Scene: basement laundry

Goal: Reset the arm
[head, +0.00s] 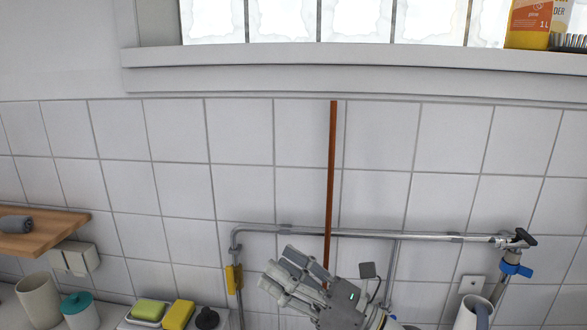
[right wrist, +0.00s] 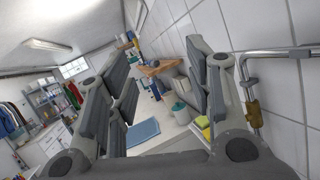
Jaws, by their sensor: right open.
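My right gripper (head: 278,268) is in the lower middle of the head view, in front of the white tiled wall, with its fingers pointing up and to the left. In the right wrist view my right gripper (right wrist: 157,72) has its fingers spread apart on both sides, with nothing between them. It is open and empty. Part of my right arm shows at the bottom edge of the head view. My left gripper is in neither view.
A grey pipe (head: 350,235) runs along the wall behind my right gripper, with a valve (head: 515,240) at right. Sponges (head: 178,314), a teal-lidded jar (head: 80,311), a beige cup (head: 40,300) and a wooden shelf (head: 45,234) are at left. A pale jug (head: 472,314) stands at right.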

